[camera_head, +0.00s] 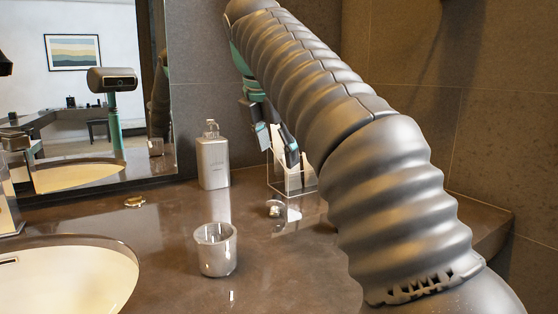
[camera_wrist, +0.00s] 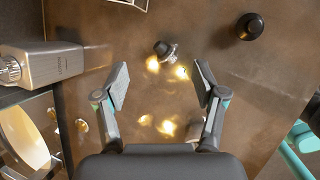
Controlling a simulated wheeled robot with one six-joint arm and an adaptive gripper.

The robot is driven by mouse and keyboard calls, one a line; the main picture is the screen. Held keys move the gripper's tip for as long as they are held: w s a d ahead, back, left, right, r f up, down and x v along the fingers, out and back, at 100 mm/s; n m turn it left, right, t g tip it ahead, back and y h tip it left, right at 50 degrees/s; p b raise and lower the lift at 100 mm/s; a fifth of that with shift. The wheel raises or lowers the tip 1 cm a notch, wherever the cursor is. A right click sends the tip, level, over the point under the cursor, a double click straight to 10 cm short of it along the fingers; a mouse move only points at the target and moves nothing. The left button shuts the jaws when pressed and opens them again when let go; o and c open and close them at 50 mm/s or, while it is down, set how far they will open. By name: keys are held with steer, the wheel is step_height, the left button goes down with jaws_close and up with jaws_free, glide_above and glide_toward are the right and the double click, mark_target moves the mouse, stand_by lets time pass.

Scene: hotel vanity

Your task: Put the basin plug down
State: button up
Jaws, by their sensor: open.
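The basin plug (camera_wrist: 165,49), a small dark and chrome piece, rests on the brown counter. In the head view it shows as a small shiny piece (camera_head: 275,209) in front of the clear box. My gripper (camera_wrist: 162,82) is open and empty, its two fingers spread apart. In the wrist view the plug lies just past the fingertips, between their lines, and touches neither finger. In the head view my gripper (camera_head: 284,150) hangs above the counter near the clear box, partly hidden by my arm. The basin (camera_head: 70,280) is at the lower left.
A metal dispenser (camera_head: 213,162) stands left of the clear box (camera_head: 296,180). A glass tumbler (camera_head: 216,250) stands nearer, right of the basin. A small gold piece (camera_head: 135,202) lies by the mirror (camera_head: 90,90). A black round object (camera_wrist: 250,26) is on the counter, upper right in the wrist view.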

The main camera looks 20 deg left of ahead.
steer(key=s+a+n, duration=0.1)
steer(key=s+n, duration=0.1)
steer(key=n, duration=0.6)
glide_above(276, 197)
steer(key=s, duration=0.3)
steer(key=shift+g, duration=0.3)
step_height(276, 197, down, 6)
steer(key=shift+s+r, duration=0.1)
steer(key=shift+w+b+x, duration=0.15)
steer(key=shift+b+x, duration=0.3)
steer(key=shift+x, duration=1.15)
steer(key=shift+w+b+x, duration=0.2)
steer(key=shift+b+x, duration=0.2)
steer(key=shift+x, duration=1.25)
steer(key=shift+r, duration=0.2)
steer(key=c, duration=1.4)
steer(key=shift+o, duration=0.2)
steer(key=shift+r, duration=0.1)
